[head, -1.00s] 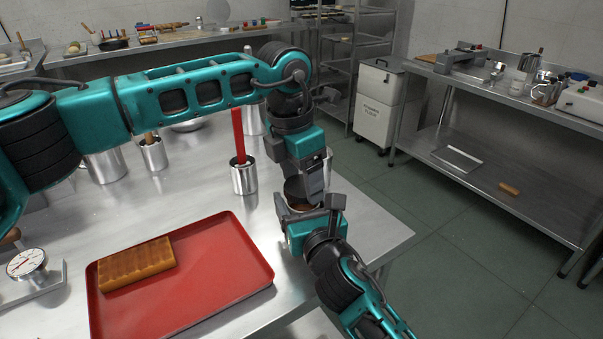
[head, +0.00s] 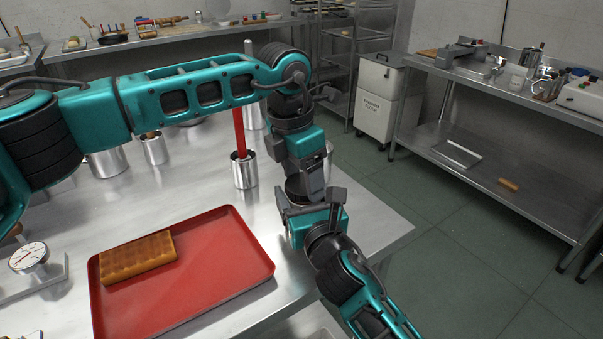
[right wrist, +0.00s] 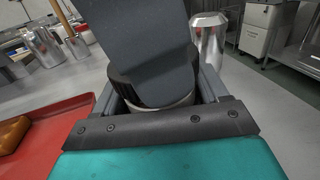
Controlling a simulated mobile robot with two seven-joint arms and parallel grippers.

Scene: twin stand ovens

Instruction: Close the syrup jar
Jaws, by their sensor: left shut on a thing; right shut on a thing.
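The syrup jar (right wrist: 170,108) shows in the right wrist view as a pale band between the fingers of my right gripper (right wrist: 160,98), which is shut on it. A dark ribbed lid (right wrist: 126,93) sits over the jar's top, apparently level; whether it is screwed tight I cannot tell. My left gripper (head: 308,190) comes down from above and is shut on the lid, hiding much of it. In the head view the dark lid (head: 295,186) shows beside the left gripper, just above my right gripper (head: 310,208). The jar's body is mostly hidden there.
A red tray (head: 215,275) with a golden-brown slab (head: 137,258) lies left of the grippers. A metal cup (head: 244,172) with a red handle stands close behind. A dial scale (head: 29,258) is at far left. The table's right edge is near.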

